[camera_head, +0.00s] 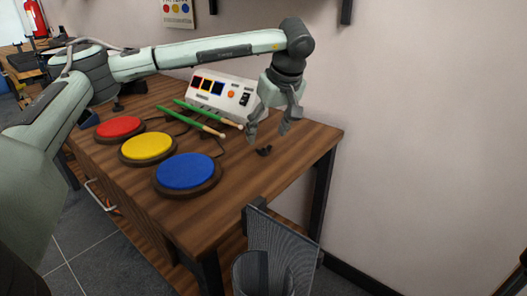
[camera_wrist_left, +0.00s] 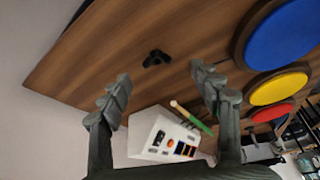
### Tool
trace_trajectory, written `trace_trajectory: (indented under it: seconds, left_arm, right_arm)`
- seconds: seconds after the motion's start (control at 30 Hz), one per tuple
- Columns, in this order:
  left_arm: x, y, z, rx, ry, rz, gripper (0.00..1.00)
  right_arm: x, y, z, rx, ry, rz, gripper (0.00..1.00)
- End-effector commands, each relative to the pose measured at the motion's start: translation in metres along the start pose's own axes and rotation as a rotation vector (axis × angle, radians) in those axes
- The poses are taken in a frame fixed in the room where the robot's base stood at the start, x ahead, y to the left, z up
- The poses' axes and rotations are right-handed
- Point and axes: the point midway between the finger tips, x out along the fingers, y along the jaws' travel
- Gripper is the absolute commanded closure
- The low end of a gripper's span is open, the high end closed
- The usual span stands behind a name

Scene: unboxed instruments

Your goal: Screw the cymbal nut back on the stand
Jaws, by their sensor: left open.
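A small black wing-shaped nut (camera_head: 264,150) lies on the wooden table near its right end. It also shows in the left wrist view (camera_wrist_left: 156,58), just beyond the fingertips. My left gripper (camera_head: 268,132) points down above the table, close to the nut. In the left wrist view my left gripper (camera_wrist_left: 160,78) has its fingers spread with nothing between them. I cannot make out a cymbal stand in either view. My right gripper is not in view.
The wooden table (camera_head: 245,178) carries red (camera_head: 118,126), yellow (camera_head: 147,146) and blue (camera_head: 186,171) drum pads, a white control box (camera_head: 222,92) and green drumsticks (camera_head: 194,115). Bare wood surrounds the nut.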

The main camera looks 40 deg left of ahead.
Motion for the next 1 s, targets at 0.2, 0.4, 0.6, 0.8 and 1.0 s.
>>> trace_trajectory:
  seconds: [0.2, 0.4, 0.6, 0.8, 1.0]
  left_arm:
    - [0.004, 0.000, 0.000, 0.000, 0.000, 0.000, 0.37]
    - [0.015, 0.001, 0.002, 0.000, -0.002, -0.002, 0.37]
    - [0.045, 0.005, 0.003, -0.001, -0.001, -0.002, 0.37]
    - [0.057, 0.005, 0.003, -0.002, -0.001, 0.000, 0.37]
    - [0.056, 0.005, 0.003, -0.001, -0.001, 0.000, 0.37]
  right_arm:
    - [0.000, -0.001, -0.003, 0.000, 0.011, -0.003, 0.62]
    - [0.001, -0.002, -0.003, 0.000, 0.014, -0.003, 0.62]
    - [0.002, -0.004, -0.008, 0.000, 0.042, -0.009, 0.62]
    - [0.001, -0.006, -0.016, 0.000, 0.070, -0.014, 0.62]
    - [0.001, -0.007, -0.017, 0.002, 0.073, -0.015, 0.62]
